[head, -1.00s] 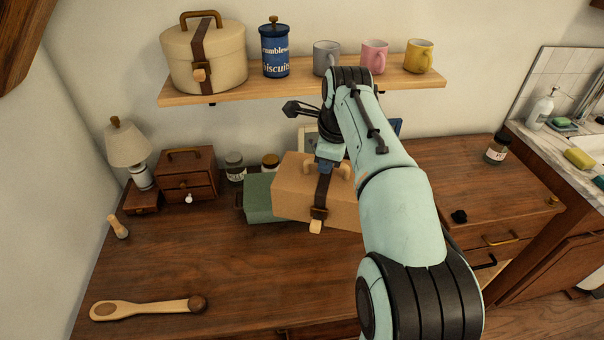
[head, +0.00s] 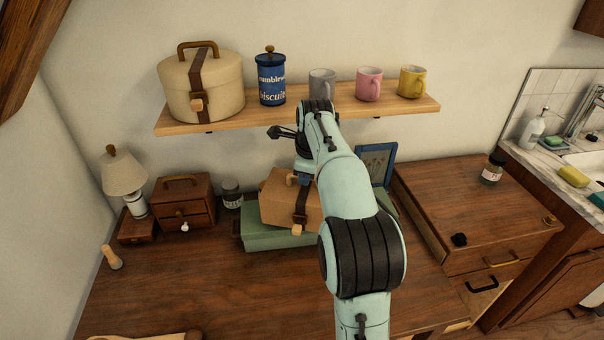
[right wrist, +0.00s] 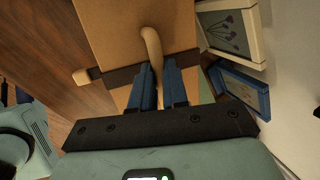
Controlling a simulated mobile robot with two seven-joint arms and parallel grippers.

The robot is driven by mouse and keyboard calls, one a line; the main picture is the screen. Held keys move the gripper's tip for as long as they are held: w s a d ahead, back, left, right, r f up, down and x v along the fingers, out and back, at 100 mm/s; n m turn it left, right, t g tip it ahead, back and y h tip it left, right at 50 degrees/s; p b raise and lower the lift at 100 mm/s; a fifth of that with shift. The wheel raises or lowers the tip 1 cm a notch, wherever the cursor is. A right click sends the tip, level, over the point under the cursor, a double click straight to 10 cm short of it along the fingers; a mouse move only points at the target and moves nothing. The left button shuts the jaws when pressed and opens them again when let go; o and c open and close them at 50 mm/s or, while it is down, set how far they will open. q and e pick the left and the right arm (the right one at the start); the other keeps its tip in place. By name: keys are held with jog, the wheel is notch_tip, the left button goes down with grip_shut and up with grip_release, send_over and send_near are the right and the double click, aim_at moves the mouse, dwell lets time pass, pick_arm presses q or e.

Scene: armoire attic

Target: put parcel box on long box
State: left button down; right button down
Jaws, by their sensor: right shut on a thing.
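The parcel box (head: 277,210) is tan with a dark strap and a curved handle. It is over the green long box (head: 262,240), whose front and left end show below it. I cannot tell whether the two touch. My right gripper (head: 305,179) is above the parcel box, its fingertips partly hidden by my arm. In the right wrist view its blue fingers (right wrist: 159,88) are shut on the handle (right wrist: 151,52) of the parcel box (right wrist: 115,30). My left gripper is not in view.
A shelf (head: 230,121) with a round case (head: 225,95), biscuit tin (head: 271,80) and mugs hangs above. A blue-framed picture (head: 376,163) stands right of the boxes; a jar (head: 231,194), small drawers (head: 184,203) and lamp (head: 124,175) stand left. The front desktop (head: 200,285) is mostly clear.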

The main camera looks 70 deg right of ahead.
jog(key=shift+w+d+f, duration=0.45)
jog(key=shift+d+f, duration=0.15)
jog(key=shift+d, duration=0.1)
jog(key=shift+w+d+f, duration=0.4)
jog(key=shift+d+f, duration=0.2)
jog(key=shift+d, duration=0.05)
jog(key=c, duration=1.6)
grip_release()
jog(key=shift+f, duration=0.15)
jog(key=o, duration=0.5)
jog(key=shift+a, duration=0.1)
jog(key=shift+r, duration=0.2)
jog(key=p+v, duration=0.1)
jog(key=v, duration=0.4)
jog(key=shift+s+a+r, duration=0.2)
jog(key=shift+a+r, duration=0.05)
jog(key=shift+r, duration=0.05)
jog(key=s+a, duration=0.2)
jog(key=a, duration=0.1)
jog(key=s+a+b, duration=0.1)
jog(key=s+a, duration=0.1)
jog(key=a, duration=0.1)
jog(key=s+a+b, duration=0.1)
jog(key=s+a, duration=0.1)
jog(key=a, duration=0.1)
jog(key=shift+s+a+f, duration=0.1)
jog(key=shift+a+f, duration=0.15)
jog(key=shift+f, duration=0.05)
